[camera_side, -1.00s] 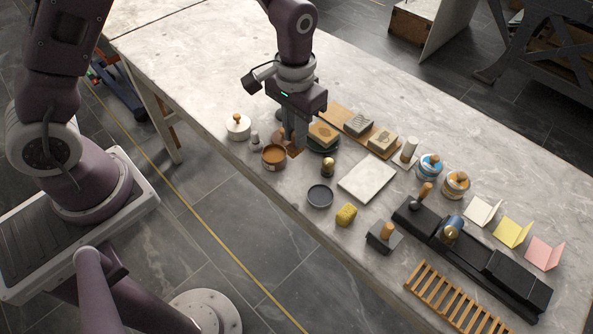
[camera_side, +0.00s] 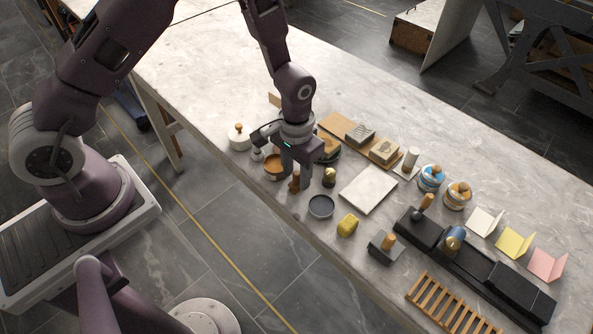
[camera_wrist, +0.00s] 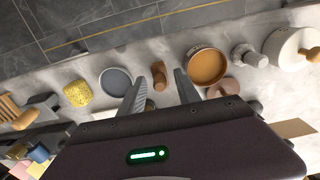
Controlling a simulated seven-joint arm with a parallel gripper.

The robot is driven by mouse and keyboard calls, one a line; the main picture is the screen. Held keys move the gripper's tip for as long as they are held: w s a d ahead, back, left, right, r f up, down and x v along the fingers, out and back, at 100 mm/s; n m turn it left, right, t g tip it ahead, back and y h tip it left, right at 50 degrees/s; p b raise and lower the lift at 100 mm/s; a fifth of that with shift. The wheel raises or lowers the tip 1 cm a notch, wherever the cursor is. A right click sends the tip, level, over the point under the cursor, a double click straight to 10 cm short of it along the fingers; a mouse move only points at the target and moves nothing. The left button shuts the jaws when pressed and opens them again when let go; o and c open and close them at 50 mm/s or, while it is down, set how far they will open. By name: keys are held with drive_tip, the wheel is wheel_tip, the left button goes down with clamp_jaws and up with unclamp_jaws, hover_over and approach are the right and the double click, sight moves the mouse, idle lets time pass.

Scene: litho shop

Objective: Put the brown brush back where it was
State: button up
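The brown brush (camera_wrist: 158,75) shows between my fingertips in the wrist view, with a narrow gap seeming to show on each side. In the side view the brush (camera_side: 294,184) is low near the table's front edge, between the orange-brown bowl (camera_side: 270,172) and the grey dish (camera_side: 321,206). My gripper (camera_side: 297,177) points down around it, and its fingers hide part of it. My gripper (camera_wrist: 160,76) looks slightly open. Whether the brush's base touches the table is hard to see.
A brass-coloured knob (camera_side: 329,177) stands just right of my gripper. A white lidded pot (camera_side: 239,138) is to the left. A yellow sponge (camera_side: 347,225) and a pale slab (camera_side: 368,189) lie to the right. The table's back left is clear.

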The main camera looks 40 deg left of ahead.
wheel_tip(320, 180, up, 12)
drive_tip(key=shift+r, duration=0.25)
idle(0.3)
wheel_tip(320, 180, up, 6)
drive_tip(key=t, duration=0.1)
hover_over(296, 173)
drive_tip(key=s+a, duration=0.1)
drive_tip(key=s+a+r+t, duration=0.2)
drive_tip(key=s+a+r, duration=0.1)
drive_tip(key=s+r, duration=0.5)
drive_tip(key=s+a+r+t, duration=0.2)
drive_tip(key=s+r, duration=0.3)
drive_tip(key=s, duration=0.6)
drive_tip(key=shift+a+t, duration=0.2)
drive_tip(key=shift+t, duration=0.1)
